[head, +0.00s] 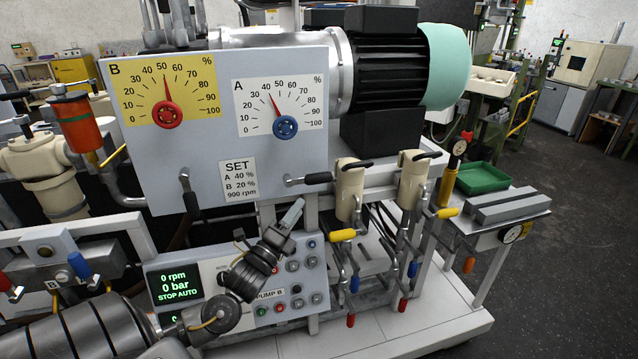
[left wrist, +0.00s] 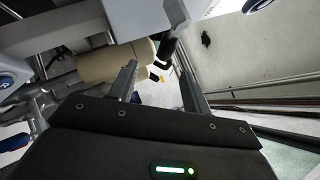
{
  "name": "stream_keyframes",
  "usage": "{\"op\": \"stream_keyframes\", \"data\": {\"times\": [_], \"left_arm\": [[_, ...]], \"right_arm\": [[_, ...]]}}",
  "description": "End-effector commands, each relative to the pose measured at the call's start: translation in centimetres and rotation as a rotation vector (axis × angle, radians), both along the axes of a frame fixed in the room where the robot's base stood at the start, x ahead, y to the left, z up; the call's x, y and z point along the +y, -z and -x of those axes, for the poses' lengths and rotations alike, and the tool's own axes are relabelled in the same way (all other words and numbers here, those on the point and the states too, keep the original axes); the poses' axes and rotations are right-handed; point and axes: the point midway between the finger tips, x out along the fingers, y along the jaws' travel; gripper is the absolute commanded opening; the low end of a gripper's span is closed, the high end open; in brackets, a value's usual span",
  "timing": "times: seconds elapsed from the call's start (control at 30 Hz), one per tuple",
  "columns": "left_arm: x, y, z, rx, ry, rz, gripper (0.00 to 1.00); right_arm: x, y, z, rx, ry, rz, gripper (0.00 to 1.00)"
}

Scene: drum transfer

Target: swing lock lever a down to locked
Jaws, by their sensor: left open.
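Lock lever A (head: 308,180) is the black-handled lever at the panel's lower edge under dial A. It sticks out sideways to the right. A second black-handled lever (head: 191,198) under dial B hangs down. My left gripper (head: 294,212) is just below lever A, apart from it in the head view. In the left wrist view its two fingers (left wrist: 158,84) are spread with nothing held between them. A black rod-like part (left wrist: 168,48), possibly the lever handle, shows just beyond the fingertips. My right gripper is not in view.
The dial panel (head: 215,145) stands above the gripper. The pump control panel (head: 300,265) is right behind and below it. Cream cylinders (head: 350,190) with yellow-handled levers stand close on the right. A green tray (head: 482,178) is farther right.

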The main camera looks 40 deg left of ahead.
Motion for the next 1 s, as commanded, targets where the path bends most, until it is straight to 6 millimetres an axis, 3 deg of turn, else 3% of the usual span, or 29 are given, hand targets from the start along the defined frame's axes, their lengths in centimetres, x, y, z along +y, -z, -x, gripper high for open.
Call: {"op": "stream_keyframes", "data": {"times": [0.27,0.7,1.0], "left_arm": [[-0.2,-1.5,-0.4,-0.024,0.000,-0.022,0.49],[0.4,-4.6,-7.2,-0.023,0.001,-0.019,0.49],[0.6,-5.2,-9.6,-0.020,0.000,-0.019,0.49]], "right_arm": [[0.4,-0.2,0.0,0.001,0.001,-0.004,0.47],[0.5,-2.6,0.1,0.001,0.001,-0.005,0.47],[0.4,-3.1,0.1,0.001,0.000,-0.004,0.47]]}}
